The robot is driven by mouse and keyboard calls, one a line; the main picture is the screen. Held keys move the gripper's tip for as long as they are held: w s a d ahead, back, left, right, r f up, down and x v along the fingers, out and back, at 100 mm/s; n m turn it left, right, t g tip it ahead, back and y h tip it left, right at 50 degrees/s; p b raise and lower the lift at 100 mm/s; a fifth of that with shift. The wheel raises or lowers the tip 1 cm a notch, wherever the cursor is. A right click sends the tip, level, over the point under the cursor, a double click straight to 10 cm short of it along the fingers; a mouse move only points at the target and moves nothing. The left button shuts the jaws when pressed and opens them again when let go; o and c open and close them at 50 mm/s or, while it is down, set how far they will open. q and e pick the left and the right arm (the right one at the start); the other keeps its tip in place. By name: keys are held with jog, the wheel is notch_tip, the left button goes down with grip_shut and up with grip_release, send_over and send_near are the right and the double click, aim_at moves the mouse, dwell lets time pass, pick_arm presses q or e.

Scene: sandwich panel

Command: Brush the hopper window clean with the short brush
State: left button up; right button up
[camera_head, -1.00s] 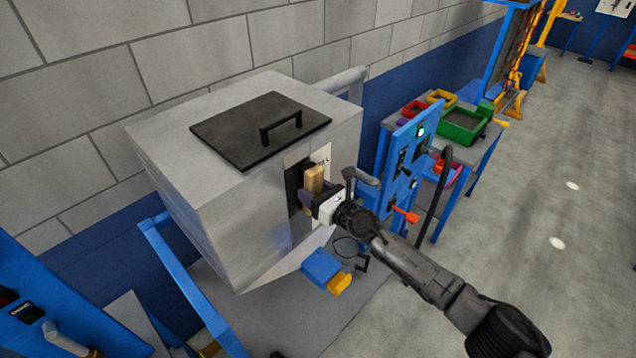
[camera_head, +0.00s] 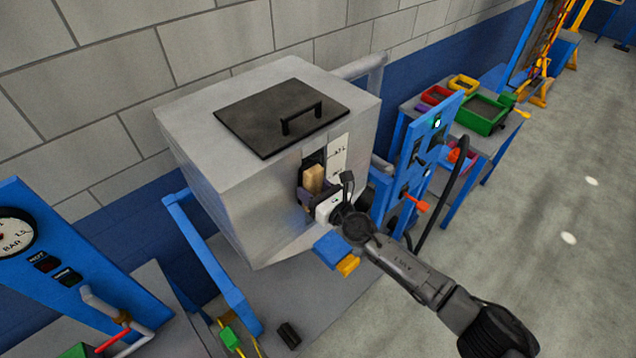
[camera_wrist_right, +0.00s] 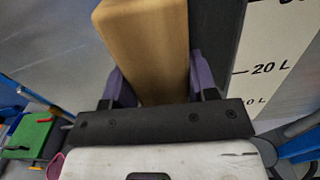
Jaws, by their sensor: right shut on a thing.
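The short brush (camera_head: 313,179) shows as a tan wooden block; its bristles cannot be made out. My right gripper (camera_head: 314,195) is shut on it, with purple fingers on both sides of the block in the right wrist view (camera_wrist_right: 160,87). The brush is in front of the dark hopper window (camera_head: 315,157) in the grey hopper's (camera_head: 235,190) front face and hides much of it. Whether it touches the window cannot be told. A white litre scale (camera_head: 339,155) runs along the window's right side. The left gripper is not in view.
A blue control panel (camera_head: 417,150) with an orange-red handle stands close to the right of my right arm. A blue-and-yellow part (camera_head: 335,250) sits below the hopper front. A table with coloured bins (camera_head: 482,114) stands farther back. Open floor lies at right.

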jog(key=shift+a+r, duration=0.1)
jog(key=shift+s+d+p, duration=0.35)
jog(key=shift+s+p, duration=0.1)
jog(key=shift+p, duration=0.05)
jog(key=p+v, duration=0.1)
jog(key=v, duration=0.1)
jog(key=shift+s+d, duration=0.15)
jog(key=shift+d, duration=0.1)
jog(key=shift+p+v, duration=0.45)
jog(key=shift+v, duration=0.5)
jog(key=shift+s+d, duration=0.1)
jog(key=shift+s, duration=0.05)
jog(key=shift+s+d, duration=0.1)
jog(key=p+v, duration=0.1)
jog(key=v, duration=0.1)
jog(key=shift+s+d, duration=0.25)
